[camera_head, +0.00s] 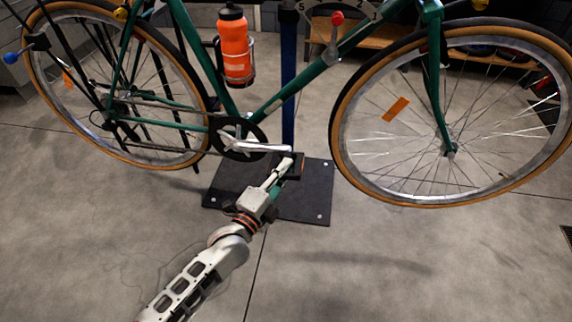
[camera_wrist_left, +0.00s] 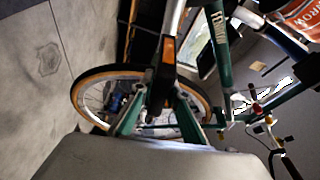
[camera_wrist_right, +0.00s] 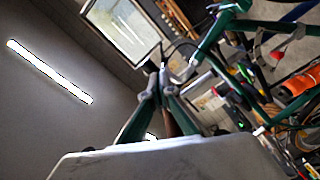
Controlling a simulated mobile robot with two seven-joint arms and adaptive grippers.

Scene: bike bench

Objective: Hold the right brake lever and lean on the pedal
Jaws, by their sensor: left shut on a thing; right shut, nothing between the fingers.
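The green bike's crank (camera_head: 262,147) points right, with the black pedal (camera_head: 296,170) at its end. My left gripper (camera_head: 282,170) reaches up to the pedal and is shut on it. In the left wrist view the closed fingers (camera_wrist_left: 162,88) meet at the pedal's orange reflector (camera_wrist_left: 168,50). My right gripper (camera_wrist_right: 158,90) is outside the head view. In the right wrist view its fingers are together, close to dark handlebar parts. A silvery lever-like part (camera_wrist_right: 192,64) shows just beyond them. I cannot tell whether it is the right brake lever or whether the fingers touch it.
A blue stand post (camera_head: 289,85) rises from a black base plate (camera_head: 315,195) under the bike. The front wheel (camera_head: 337,140) is at the right, the rear wheel (camera_head: 30,70) at the left. An orange bottle (camera_head: 235,45) sits on the frame. The floor in front is clear.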

